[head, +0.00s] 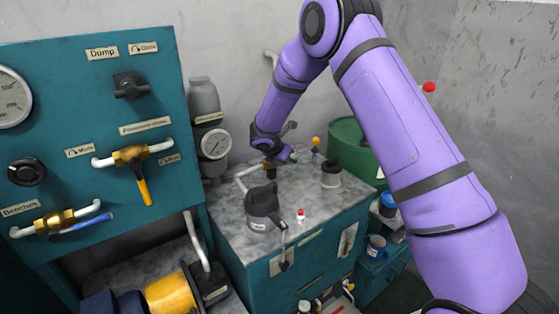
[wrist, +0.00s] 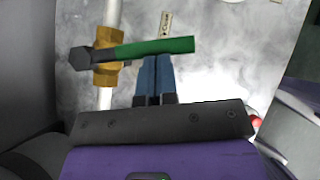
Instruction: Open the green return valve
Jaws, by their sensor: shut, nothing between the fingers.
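The return valve has a green lever (wrist: 155,47) and a brass body (wrist: 106,78) on a pale pipe (wrist: 112,12) in the wrist view. The lever lies nearly across the pipe, pointing right. My gripper (wrist: 155,60) is shut and empty, its blue fingers side by side. Their tips are at the lever's lower edge in that view; I cannot tell whether they touch it. In the head view the lever (head: 285,153) is a small green piece beside my wrist, on the far part of the bench top. My wrist hides much of the valve there.
A label (wrist: 165,24) stands just beyond the lever. A teal panel (head: 60,150) with yellow and blue-handled valves stands left. A green drum (head: 350,140) is behind.

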